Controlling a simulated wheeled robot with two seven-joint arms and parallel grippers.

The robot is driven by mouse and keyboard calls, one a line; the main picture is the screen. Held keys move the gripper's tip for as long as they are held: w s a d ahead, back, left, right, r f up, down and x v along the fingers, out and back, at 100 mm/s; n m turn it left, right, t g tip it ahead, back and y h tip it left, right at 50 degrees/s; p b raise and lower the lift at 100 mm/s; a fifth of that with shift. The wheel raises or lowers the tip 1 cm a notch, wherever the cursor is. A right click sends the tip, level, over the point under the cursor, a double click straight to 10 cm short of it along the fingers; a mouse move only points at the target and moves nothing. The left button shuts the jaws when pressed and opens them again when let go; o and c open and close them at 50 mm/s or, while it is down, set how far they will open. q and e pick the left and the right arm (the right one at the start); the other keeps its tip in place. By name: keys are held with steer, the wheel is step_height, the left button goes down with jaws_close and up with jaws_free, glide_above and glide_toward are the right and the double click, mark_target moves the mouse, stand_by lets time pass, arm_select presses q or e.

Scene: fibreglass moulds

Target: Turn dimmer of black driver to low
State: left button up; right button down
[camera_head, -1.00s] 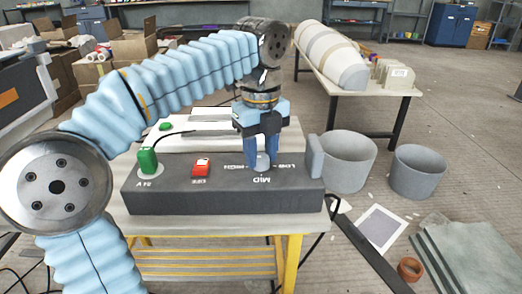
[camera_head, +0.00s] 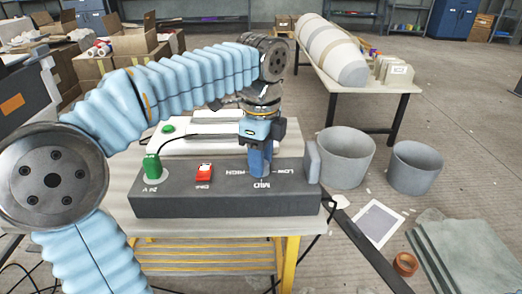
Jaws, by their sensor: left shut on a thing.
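The black driver (camera_head: 215,199) is a long dark box on the small table, with HIGH, MID and LOW marked around its dimmer. My left gripper (camera_head: 260,172) points straight down over the dimmer, between the HIGH and LOW marks and just behind MID. It is shut on the dimmer knob, which the fingers hide almost wholly. Its fingers show nearly edge-on, one in front of the other. I cannot tell which mark the knob points to. My right gripper is out of view.
The driver's top also carries a green plug (camera_head: 152,168) with a black cable and a red switch (camera_head: 204,173). A white unit (camera_head: 190,146) lies behind it. Two grey buckets (camera_head: 345,158) (camera_head: 415,168) stand on the floor at the right. Boxes fill the back left.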

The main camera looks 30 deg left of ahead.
arm_select(q)
steer(key=n+p, duration=0.2)
steer(key=n, duration=0.4)
steer(key=shift+r+n+p, duration=0.1)
steer(key=shift+n+p, duration=0.2)
steer(key=n, duration=0.2)
steer(key=shift+n+p, duration=0.3)
steer(key=shift+p, duration=0.1)
steer(key=n, duration=0.2)
steer(key=shift+n, duration=0.4)
steer(key=n, duration=0.3)
steer(key=shift+n, duration=0.3)
steer(key=n, duration=0.4)
steer(key=shift+n, duration=0.3)
steer(key=n, duration=0.4)
steer(key=shift+n, duration=2.1)
